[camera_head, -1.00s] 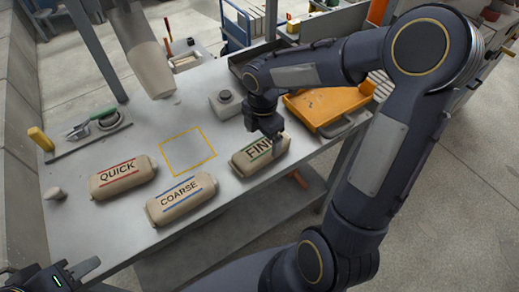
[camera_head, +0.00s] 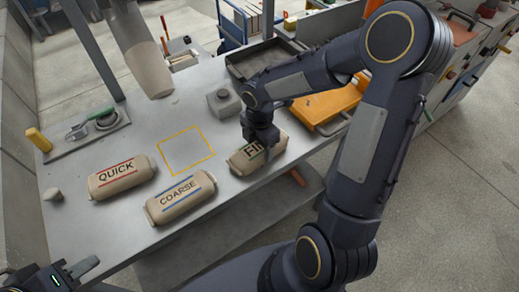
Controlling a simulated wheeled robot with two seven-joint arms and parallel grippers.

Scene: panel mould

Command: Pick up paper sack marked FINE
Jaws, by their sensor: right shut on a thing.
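The paper sack marked FINE (camera_head: 243,161) is tan with black letters, near the right edge of the grey table. My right gripper (camera_head: 266,148) comes down on it from above and is shut on it. The gripper hides the last letters. I cannot tell whether the sack is clear of the tabletop. My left gripper (camera_head: 80,268) is low at the left picture edge, away from the sacks, and only partly in view. I cannot tell whether its jaws are open.
The QUICK sack (camera_head: 121,179) and COARSE sack (camera_head: 180,198) lie left of the FINE sack. A yellow outlined square (camera_head: 186,150) on the table is empty. A grey block with a knob (camera_head: 223,101) and an orange tray (camera_head: 325,104) stand behind. A hanging tan tube (camera_head: 142,55) is at back left.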

